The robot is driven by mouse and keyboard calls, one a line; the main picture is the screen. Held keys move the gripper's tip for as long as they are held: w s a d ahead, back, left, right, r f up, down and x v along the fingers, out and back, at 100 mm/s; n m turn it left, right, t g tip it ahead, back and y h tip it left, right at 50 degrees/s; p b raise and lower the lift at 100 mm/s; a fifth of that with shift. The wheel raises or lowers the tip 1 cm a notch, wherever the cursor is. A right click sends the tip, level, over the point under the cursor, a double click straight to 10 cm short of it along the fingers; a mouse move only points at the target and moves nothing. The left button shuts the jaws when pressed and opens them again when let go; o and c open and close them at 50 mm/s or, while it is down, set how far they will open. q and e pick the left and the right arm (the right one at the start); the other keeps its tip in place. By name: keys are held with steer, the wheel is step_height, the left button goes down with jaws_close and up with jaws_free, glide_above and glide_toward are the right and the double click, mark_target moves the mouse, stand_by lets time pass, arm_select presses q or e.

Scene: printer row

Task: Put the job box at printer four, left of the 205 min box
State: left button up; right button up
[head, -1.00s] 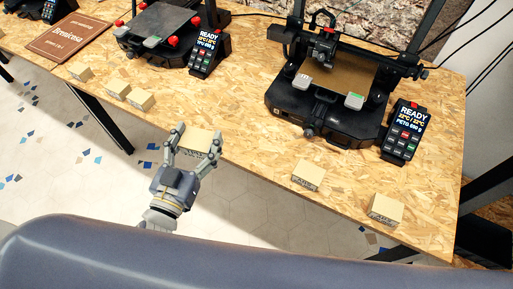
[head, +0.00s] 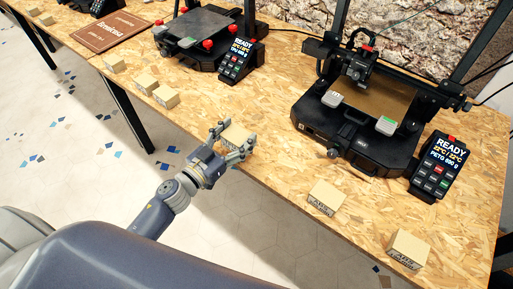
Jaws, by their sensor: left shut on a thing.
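My left gripper (head: 232,143) is shut on a small tan job box (head: 236,136) at the front edge of the wooden table (head: 285,165). The fingers hide part of the box, and I cannot tell whether it touches the table top. To its right, a tan box (head: 327,196) and another tan box (head: 409,247) stand along the front edge in front of the right printer (head: 357,125). Their front labels are too small to read. My right gripper is not in view.
A control panel (head: 437,167) reading READY stands right of that printer. Another printer (head: 195,32) with its panel (head: 240,60) stands to the left. Several tan boxes (head: 166,96) and a brown book (head: 110,33) lie at the left. Bare table separates the held box from the boxes at right.

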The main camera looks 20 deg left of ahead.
arm_select(q)
steer(key=d, duration=0.4)
steer(key=shift+d+f, duration=0.15)
steer(key=shift+d, duration=0.2)
steer(key=shift+s+d, duration=0.1)
steer(key=shift+d, duration=0.4)
step_height(320, 180, down, 3)
steer(key=shift+f+b, duration=0.15)
steer(key=shift+b, duration=0.7)
steer(key=shift+f, duration=0.25)
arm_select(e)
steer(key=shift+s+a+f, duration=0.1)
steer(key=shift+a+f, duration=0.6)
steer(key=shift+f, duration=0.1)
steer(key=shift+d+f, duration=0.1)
arm_select(q)
steer(key=o, duration=1.1)
steer(key=shift+f, duration=0.1)
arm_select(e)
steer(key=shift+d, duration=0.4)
